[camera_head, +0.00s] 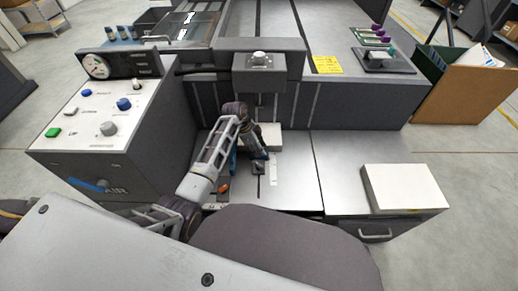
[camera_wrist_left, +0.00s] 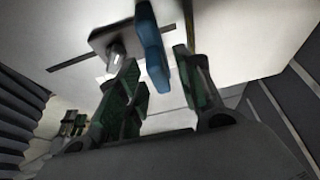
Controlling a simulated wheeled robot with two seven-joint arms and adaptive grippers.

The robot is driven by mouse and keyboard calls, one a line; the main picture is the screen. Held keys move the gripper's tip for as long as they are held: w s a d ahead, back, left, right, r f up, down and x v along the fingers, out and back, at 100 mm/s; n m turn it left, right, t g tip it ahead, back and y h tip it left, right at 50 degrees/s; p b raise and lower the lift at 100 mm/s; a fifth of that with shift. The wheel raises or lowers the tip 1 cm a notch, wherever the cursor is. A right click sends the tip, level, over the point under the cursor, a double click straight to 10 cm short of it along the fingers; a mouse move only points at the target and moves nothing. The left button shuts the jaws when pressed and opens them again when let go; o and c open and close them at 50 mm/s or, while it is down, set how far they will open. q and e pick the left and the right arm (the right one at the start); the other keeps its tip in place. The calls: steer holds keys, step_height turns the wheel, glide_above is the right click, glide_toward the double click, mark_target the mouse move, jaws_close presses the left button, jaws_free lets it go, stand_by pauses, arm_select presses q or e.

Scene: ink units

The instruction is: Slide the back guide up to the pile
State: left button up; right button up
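The pile (camera_head: 270,132) is a white stack on the metal feed table, behind my left gripper in the head view. The back guide seems to be the small dark block (camera_head: 258,168) on the slot in front of the pile; in the wrist view it shows as a grey plate with a knob (camera_wrist_left: 112,38) and a blue upright (camera_wrist_left: 152,48). My left gripper (camera_head: 262,154) is low over the table at the guide. In the wrist view its fingers (camera_wrist_left: 160,85) are apart, with the blue upright between or just beyond them; contact cannot be told. My right gripper is out of view.
A control box (camera_head: 90,120) with knobs stands left. A white paper stack (camera_head: 403,188) lies on the right-hand side table. The press head (camera_head: 262,65) rises behind the pile. A red knob (camera_head: 222,187) and a white strip (camera_head: 273,170) lie near the slot.

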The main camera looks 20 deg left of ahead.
arm_select(q)
steer(key=shift+f, duration=0.1)
jaws_close()
stand_by(0.3)
